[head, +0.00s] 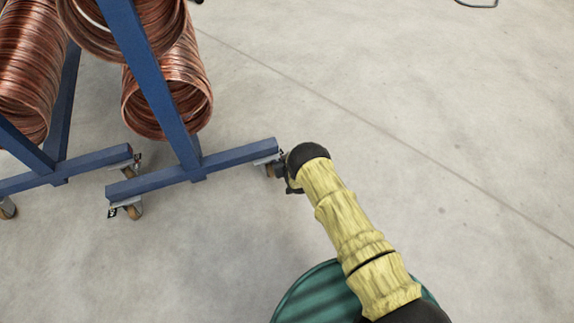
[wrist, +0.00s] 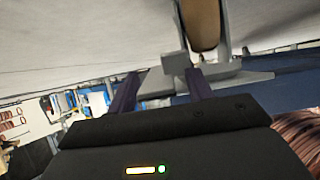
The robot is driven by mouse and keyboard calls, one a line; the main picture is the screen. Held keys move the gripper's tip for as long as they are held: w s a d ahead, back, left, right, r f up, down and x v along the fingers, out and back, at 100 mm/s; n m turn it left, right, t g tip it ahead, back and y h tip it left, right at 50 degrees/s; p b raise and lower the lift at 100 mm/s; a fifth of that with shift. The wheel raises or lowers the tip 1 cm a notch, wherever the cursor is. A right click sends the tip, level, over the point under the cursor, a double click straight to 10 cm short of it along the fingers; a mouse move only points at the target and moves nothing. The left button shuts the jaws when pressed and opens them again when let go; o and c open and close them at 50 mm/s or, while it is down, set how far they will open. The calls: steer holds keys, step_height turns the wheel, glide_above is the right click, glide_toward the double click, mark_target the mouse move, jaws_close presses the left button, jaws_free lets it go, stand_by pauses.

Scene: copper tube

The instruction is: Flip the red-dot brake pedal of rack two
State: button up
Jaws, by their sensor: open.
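A blue rack (head: 238,156) bearing copper coils stands at upper left, its foot beam ending near my arm's end. A caster (head: 270,170) sits under the beam's right end, partly hidden by my gripper (head: 287,178). In the wrist view, which looks inverted, my gripper (wrist: 163,86) is open, its two dark fingers apart. The caster wheel (wrist: 200,25) and its grey bracket (wrist: 222,70) are just beyond the right finger; I cannot tell whether they touch. No red dot or rack number can be made out, and the brake pedal is not clearly distinguishable.
The same foot has another caster (head: 133,210) at its left end. A second blue rack (head: 95,160) stands to the left, and copper coils (head: 165,95) hang above the floor. The concrete floor to the right is clear.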

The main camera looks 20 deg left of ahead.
steer(key=p+v, duration=0.9)
steer(key=v, duration=0.8)
steer(key=shift+r, duration=0.15)
